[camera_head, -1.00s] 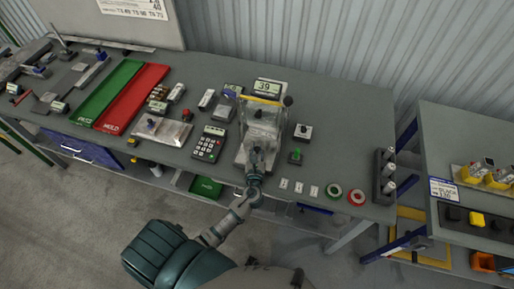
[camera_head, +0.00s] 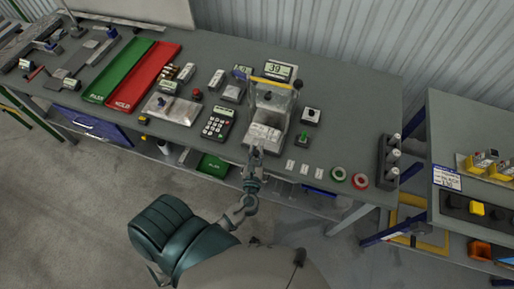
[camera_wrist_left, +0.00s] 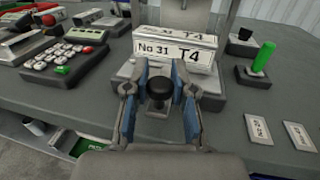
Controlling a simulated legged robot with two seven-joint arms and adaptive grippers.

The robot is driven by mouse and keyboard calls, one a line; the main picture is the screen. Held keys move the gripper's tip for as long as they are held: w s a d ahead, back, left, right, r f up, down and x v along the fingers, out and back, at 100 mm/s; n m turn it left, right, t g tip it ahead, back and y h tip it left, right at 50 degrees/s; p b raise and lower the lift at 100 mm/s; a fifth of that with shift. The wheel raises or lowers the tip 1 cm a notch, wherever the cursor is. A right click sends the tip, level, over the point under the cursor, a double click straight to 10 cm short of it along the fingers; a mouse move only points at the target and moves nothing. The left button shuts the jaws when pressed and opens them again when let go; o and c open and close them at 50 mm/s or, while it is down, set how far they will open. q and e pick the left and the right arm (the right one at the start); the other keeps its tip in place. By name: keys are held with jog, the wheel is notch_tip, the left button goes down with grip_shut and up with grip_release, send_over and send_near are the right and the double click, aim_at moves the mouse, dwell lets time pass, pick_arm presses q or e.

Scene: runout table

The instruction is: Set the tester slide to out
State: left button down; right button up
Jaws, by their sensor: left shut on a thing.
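The tester (camera_head: 272,107) is a clear-sided frame with a yellow top bar on the bench. A white block labelled "No 31 T4" (camera_wrist_left: 178,50) sits on its slide (camera_head: 258,151), at the front of the frame. The slide's black round knob (camera_wrist_left: 159,88) shows between the blue-padded fingers in the left wrist view. My left gripper (camera_head: 255,158) is shut on this knob at the tester's front edge. The knob is hidden by the gripper in the head view. My right gripper is not in view.
A keypad box (camera_head: 218,123) stands left of the tester, a green-topped switch (camera_head: 303,138) right of it. Small white cards (camera_head: 304,168), green (camera_head: 338,173) and red (camera_head: 360,181) rings lie front right. Red (camera_head: 145,78) and green (camera_head: 117,70) trays lie far left.

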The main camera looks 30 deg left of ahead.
pick_arm(q)
jog(key=shift+s, duration=0.1)
jog(key=c, duration=1.1)
grip_release()
jog(key=shift+o, duration=0.8)
jog(key=shift+s+d, duration=0.15)
jog(key=shift+s+r, duration=0.1)
jog(key=shift+s, duration=0.05)
jog(key=shift+d, duration=0.1)
jog(key=shift+s+d, duration=0.1)
jog(key=shift+s, duration=0.05)
jog(key=v, duration=1.1)
jog(key=shift+s+d, duration=0.25)
jog(key=shift+s, duration=0.05)
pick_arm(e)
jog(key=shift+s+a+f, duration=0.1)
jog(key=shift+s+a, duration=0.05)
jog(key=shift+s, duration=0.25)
pick_arm(q)
jog(key=shift+a, duration=0.15)
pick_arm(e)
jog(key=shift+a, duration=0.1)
